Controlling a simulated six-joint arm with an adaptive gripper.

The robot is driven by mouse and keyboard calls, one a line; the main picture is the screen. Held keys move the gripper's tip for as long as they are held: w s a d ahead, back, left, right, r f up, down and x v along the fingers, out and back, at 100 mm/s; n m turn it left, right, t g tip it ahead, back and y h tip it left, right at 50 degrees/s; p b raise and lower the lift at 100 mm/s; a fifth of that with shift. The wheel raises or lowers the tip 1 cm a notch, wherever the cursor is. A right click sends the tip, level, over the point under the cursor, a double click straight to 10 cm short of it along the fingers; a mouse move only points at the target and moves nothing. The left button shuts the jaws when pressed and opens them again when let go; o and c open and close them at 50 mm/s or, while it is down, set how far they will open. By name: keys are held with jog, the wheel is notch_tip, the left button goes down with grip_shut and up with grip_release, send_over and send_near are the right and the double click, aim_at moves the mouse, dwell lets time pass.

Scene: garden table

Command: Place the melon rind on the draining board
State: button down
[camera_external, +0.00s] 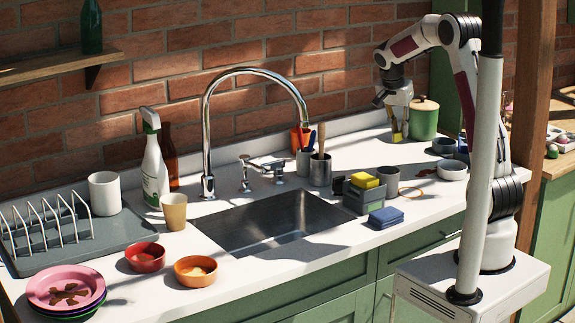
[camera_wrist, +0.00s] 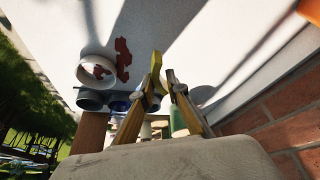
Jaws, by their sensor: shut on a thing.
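My gripper (camera_external: 398,139) is at the back right of the counter, left of the green canister. It is shut on a narrow yellow piece, which looks like the melon rind (camera_external: 396,129). In the wrist view my gripper's fingers (camera_wrist: 164,74) nearly meet, and the yellow rind (camera_wrist: 155,63) shows at the left fingertip; most of it is hidden. The grey draining board (camera_external: 118,229) lies at the far left of the counter, with a white wire rack and a white cup on it.
The sink (camera_external: 270,222) and tall curved faucet (camera_external: 207,120) lie between my gripper and the board. A spray bottle (camera_external: 154,170), tan cup (camera_external: 174,212), red bowl (camera_external: 145,257) and orange bowl (camera_external: 195,271) stand near the board. A sponge caddy (camera_external: 364,198) is right of the sink.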

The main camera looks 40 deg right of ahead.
jog(key=shift+w+n, duration=0.2)
jog(key=shift+n, duration=0.2)
jog(key=shift+w+a+f+n+t, duration=0.15)
jog(key=shift+a+f+n+t, duration=0.25)
jog(key=shift+n, duration=0.3)
jog(key=s+a+f+n+t+y, duration=0.1)
jog(key=a+n, duration=0.2)
jog(key=a, duration=0.5)
jog(key=s+a+n+y, duration=0.1)
jog(key=a+n, duration=0.3)
jog(key=a, duration=0.5)
jog(key=shift+s+a+f+n+t+y, duration=0.25)
jog(key=shift+a+f+n+t+y, duration=0.05)
jog(key=shift+f+t+y, duration=0.1)
